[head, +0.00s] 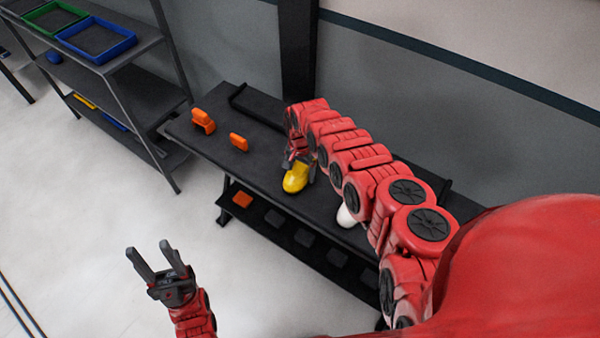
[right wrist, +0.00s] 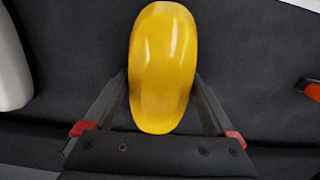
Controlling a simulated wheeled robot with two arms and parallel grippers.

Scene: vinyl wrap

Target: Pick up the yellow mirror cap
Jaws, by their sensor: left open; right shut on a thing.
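The yellow mirror cap (head: 296,178) is on or just above the black table in the head view; I cannot tell if it touches the surface. In the right wrist view the cap (right wrist: 163,68) is a smooth, glossy, elongated shell between the fingers. My right gripper (head: 299,164) is shut on it, one finger on each side (right wrist: 163,105). My left gripper (head: 158,258) is open and empty over the floor, away from the table.
The black table (head: 262,190) bears two orange pieces, a larger one (head: 203,121) and a smaller one (head: 239,142), and a white part (head: 346,216) partly behind my right arm. A shelf rack (head: 110,62) with a blue tray (head: 96,40) and a green tray (head: 52,18) stands at left.

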